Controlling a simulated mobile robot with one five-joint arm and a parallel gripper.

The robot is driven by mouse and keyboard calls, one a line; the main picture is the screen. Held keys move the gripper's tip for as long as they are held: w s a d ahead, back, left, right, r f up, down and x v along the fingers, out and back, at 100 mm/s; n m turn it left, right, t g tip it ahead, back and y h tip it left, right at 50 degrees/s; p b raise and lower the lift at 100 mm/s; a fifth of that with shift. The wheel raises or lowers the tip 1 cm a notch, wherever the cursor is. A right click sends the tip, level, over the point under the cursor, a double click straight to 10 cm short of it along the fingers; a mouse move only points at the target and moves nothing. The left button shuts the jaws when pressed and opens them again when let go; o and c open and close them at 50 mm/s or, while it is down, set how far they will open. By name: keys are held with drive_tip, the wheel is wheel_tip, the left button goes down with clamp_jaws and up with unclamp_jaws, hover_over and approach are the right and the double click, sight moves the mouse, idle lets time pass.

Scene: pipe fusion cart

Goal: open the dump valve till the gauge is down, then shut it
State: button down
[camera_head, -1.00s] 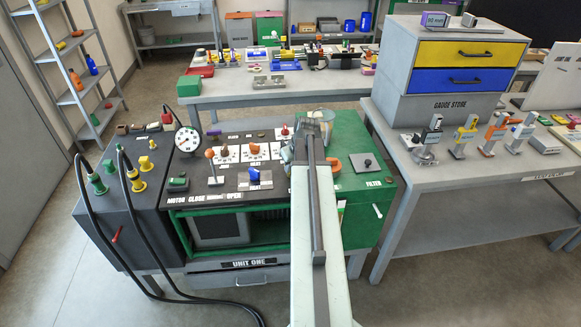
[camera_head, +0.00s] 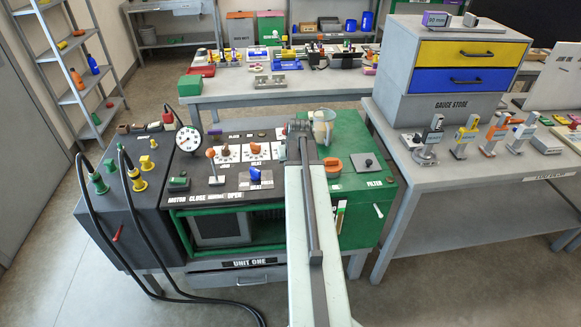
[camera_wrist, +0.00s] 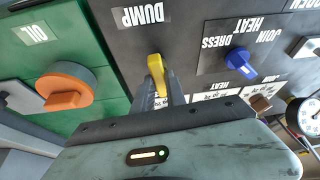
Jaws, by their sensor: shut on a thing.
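The yellow dump valve handle (camera_wrist: 157,64) shows in the wrist view just below the DUMP label (camera_wrist: 138,16). My gripper (camera_wrist: 161,88) is shut on this handle, with its fingers around the lower part. In the head view my arm hides the valve and the gripper. The round white gauge (camera_head: 189,139) stands at the back left of the dark panel, on a black hose fitting. It also shows at the right edge of the wrist view (camera_wrist: 303,114). Its needle is too small to read surely.
An orange OIL knob (camera_wrist: 66,87) sits on the green plate beside the valve. A blue dress/heat knob (camera_wrist: 240,62) is on the other side. A pale jug (camera_head: 324,124) stands on the green top right behind my arm. Hoses (camera_head: 94,240) hang at the left.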

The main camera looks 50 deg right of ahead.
drive_tip(key=shift+s+a, duration=0.1)
drive_tip(key=c, duration=1.4)
unclamp_jaws()
drive_tip(key=shift+o, duration=0.2)
drive_tip(key=shift+r, duration=0.1)
drive_tip(key=p+v, duration=0.7)
drive_tip(key=shift+r, duration=0.3)
